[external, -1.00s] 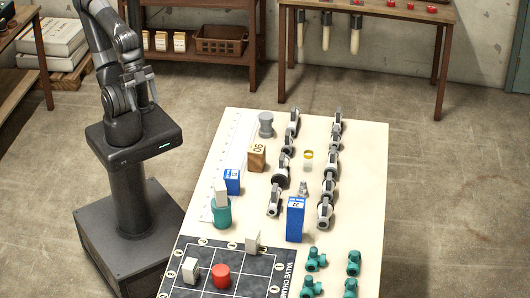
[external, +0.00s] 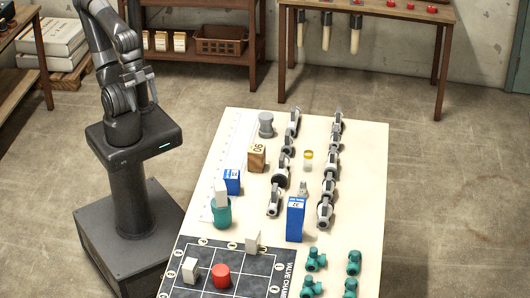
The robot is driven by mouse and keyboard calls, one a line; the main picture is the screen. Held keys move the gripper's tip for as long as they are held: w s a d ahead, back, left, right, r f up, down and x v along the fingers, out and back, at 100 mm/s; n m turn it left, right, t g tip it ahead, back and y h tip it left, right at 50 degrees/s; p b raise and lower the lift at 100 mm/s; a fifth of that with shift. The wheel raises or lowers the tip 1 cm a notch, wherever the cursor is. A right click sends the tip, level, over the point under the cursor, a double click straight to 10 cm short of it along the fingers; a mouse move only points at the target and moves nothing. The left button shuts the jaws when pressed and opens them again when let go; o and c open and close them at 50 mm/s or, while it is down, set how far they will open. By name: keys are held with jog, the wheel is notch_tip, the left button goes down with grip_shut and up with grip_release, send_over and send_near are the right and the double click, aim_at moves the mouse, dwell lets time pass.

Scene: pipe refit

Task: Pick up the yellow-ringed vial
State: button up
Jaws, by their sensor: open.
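The yellow-ringed vial (external: 308,160) is small and pale with a yellow band at its top. It stands upright on the table between two rows of grey-and-black pipe parts. My gripper (external: 148,82) is by my own column, left of the table and well apart from the vial. It is open and appears empty, though its fingers look small here.
The pale table (external: 362,205) holds a wooden block (external: 257,158), a tall blue box (external: 295,219), a smaller blue box (external: 232,181), a red cylinder (external: 221,276) and several teal fittings (external: 315,260). Pipe parts (external: 329,185) flank the vial closely on both sides.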

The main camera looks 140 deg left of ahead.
jog(key=shift+c, duration=1)
